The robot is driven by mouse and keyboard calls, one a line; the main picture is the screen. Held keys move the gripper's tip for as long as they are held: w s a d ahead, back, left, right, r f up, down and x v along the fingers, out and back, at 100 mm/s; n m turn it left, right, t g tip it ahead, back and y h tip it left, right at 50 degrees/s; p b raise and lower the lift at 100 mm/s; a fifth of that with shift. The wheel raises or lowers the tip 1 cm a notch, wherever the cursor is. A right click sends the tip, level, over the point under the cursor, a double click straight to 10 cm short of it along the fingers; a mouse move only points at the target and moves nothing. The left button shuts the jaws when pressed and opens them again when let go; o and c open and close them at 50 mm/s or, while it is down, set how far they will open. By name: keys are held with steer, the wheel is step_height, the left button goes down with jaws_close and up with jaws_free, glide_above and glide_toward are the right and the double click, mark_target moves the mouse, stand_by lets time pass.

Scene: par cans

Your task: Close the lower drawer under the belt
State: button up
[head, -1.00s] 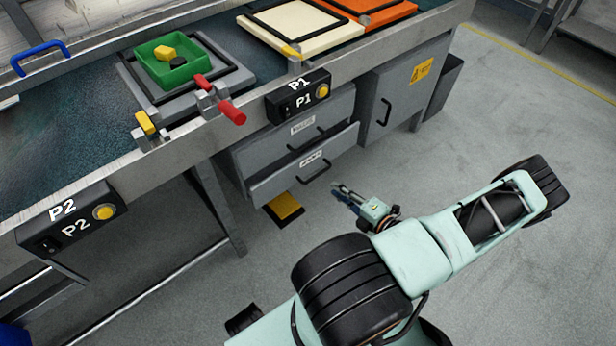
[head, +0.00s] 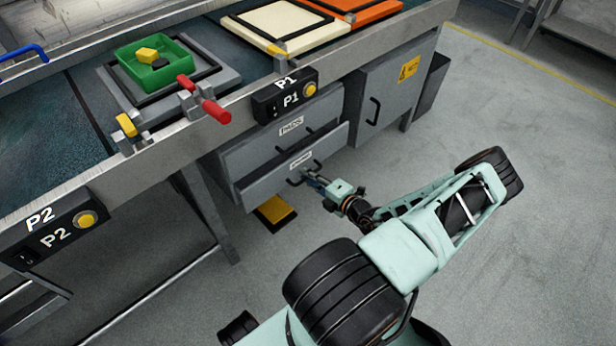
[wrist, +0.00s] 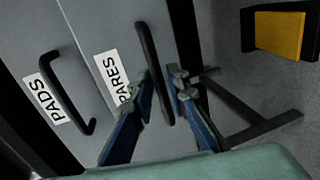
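The lower drawer (head: 262,184) under the belt is grey and stands out past the upper drawer (head: 262,153). My gripper (head: 312,178) is at this handle in the head view. In the wrist view my gripper (wrist: 162,82) has its blue-grey fingers apart, one on each side of the handle. I cannot tell whether either finger touches it.
The upper drawer, labelled "PADS" (wrist: 47,98), has its own handle. A yellow pedal (head: 273,209) lies on the floor below the drawers. A grey cabinet (head: 392,95) stands to the right. The belt's metal edge (head: 180,143) overhangs the drawers. The floor to the right is open.

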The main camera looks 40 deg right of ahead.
mark_target(300, 176)
steer(key=shift+c, duration=0.4)
jaws_close()
steer(key=shift+r+x, duration=0.2)
steer(key=shift+x, duration=0.85)
steer(key=shift+r+x, duration=0.25)
steer(key=shift+x, duration=0.8)
steer(key=shift+o, duration=0.4)
jaws_free()
steer(key=shift+w, duration=0.1)
steer(key=v, duration=1.2)
